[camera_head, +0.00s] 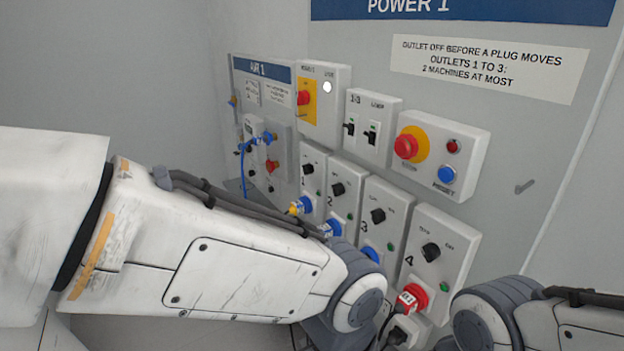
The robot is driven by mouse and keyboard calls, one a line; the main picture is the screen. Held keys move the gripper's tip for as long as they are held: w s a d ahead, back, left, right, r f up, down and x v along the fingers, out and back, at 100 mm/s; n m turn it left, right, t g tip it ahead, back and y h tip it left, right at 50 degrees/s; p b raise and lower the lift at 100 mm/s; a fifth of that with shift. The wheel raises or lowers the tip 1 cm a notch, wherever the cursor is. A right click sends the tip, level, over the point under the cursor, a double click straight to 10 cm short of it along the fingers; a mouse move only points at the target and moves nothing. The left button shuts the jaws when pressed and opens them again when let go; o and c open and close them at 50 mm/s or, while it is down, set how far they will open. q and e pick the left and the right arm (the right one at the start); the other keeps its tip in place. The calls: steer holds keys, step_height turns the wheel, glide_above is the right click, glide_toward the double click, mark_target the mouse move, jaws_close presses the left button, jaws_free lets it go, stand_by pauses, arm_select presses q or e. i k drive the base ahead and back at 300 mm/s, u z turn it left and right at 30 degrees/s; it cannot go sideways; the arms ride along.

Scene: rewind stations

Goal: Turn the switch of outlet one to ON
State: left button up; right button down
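Outlet one (313,164) is the leftmost of a row of numbered grey outlet boxes on the wall. Its black rotary switch (308,169) sits near the top of the box. The switch's marking is too small to read, so I cannot tell its setting. A blue socket with a yellow part (300,206) is at its lower end. My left arm crosses the lower left and covers the area below outlets one to three. Its gripper is out of view. My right arm enters at the lower right, with its gripper also out of view.
Outlets two (346,188), three (377,215) and four (430,249) stand to the right; four holds a red plug (411,298). Above are a breaker box (371,105) and a box with a red emergency stop (406,147). An air panel (262,70) with a blue hose is left.

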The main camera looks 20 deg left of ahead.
mark_target(307, 169)
steer(key=u, duration=0.15)
steer(key=k, duration=0.55)
steer(key=u, duration=0.65)
steer(key=k, duration=0.65)
steer(key=z, duration=0.45)
steer(key=i, duration=1.3)
steer(key=u, duration=1)
steer(key=i, duration=0.4)
steer(key=u, duration=0.3)
